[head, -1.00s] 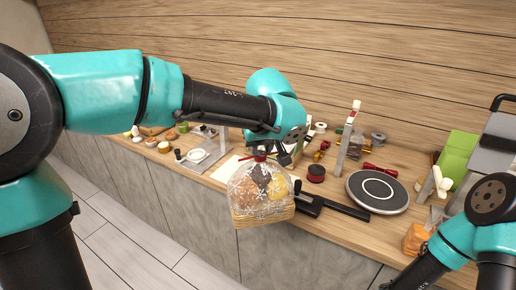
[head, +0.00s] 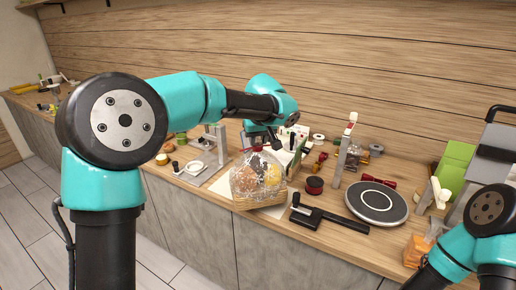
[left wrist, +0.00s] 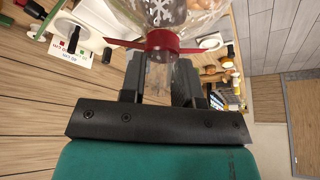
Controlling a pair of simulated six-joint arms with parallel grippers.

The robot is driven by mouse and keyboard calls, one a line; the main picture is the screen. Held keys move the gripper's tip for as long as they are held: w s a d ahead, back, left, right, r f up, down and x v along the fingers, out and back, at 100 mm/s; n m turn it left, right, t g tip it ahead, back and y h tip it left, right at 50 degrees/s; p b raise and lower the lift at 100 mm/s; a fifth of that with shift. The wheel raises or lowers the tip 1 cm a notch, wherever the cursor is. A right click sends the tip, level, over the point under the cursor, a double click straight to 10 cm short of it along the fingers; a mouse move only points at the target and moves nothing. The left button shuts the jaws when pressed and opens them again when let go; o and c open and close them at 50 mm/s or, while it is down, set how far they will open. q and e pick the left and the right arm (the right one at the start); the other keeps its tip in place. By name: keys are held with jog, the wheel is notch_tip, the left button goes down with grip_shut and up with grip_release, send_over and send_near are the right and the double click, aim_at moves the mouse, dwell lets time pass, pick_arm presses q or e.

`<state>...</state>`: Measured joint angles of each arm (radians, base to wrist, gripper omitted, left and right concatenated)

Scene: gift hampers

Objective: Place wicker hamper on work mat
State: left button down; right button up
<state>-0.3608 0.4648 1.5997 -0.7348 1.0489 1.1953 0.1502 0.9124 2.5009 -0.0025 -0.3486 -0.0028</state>
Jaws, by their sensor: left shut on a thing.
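The wicker hamper (head: 257,182) is wrapped in clear film with white snowflakes, tied at the top with a red ribbon. My left gripper (head: 268,143) is shut on its gathered neck from above. In the left wrist view the fingers (left wrist: 158,78) close around the clear neck beside the red tie (left wrist: 160,42). The hamper is roughly upright over the white work mat (head: 216,190), hiding much of it. I cannot tell whether its base touches the mat. My right gripper is out of view; only part of that arm shows at lower right.
A black-handled tool (head: 325,217) lies just right of the hamper. A round dark turntable (head: 377,202) stands further right. A grey stand with a white disc (head: 197,167) is to the left. A dark red spool (head: 314,185) sits close behind. The counter's front edge is near.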

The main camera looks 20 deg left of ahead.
pick_arm(q)
jog(key=shift+f, duration=1.75)
jog(key=c, duration=0.8)
grip_release()
jog(key=shift+f, duration=0.1)
jog(key=shift+c, duration=0.2)
jog(key=v, duration=1.2)
